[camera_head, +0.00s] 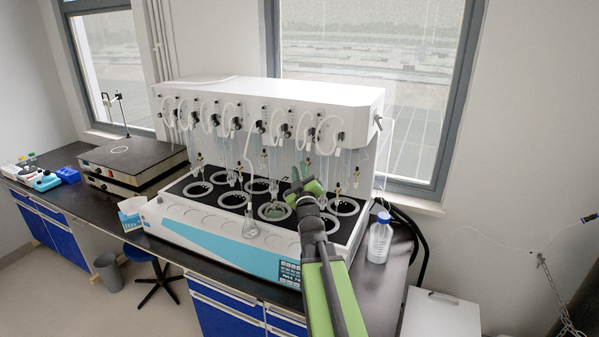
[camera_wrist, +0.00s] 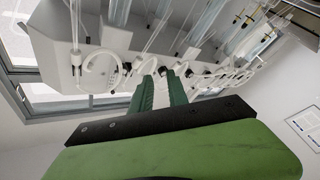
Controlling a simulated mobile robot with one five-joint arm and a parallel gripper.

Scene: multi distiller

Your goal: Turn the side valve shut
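The side valve (camera_head: 378,121) is a small grey handle on the right end of the white distiller's upper housing (camera_head: 350,98). I cannot tell its turn position, and I cannot single it out surely in the wrist view. My gripper (camera_head: 307,180) is in front of the distiller, below and left of the side valve and apart from it. In the wrist view, the two green fingers of my gripper (camera_wrist: 163,78) stand apart with nothing between them. White hose loops and knobs of the distiller show beyond the fingertips.
Glass tubes and hoses hang above the black top with round heating wells (camera_head: 344,207). A flask (camera_head: 250,225) stands at its front. A clear bottle with a blue cap (camera_head: 379,242) stands right of the distiller. Space to the right of the upper housing looks free up to the window.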

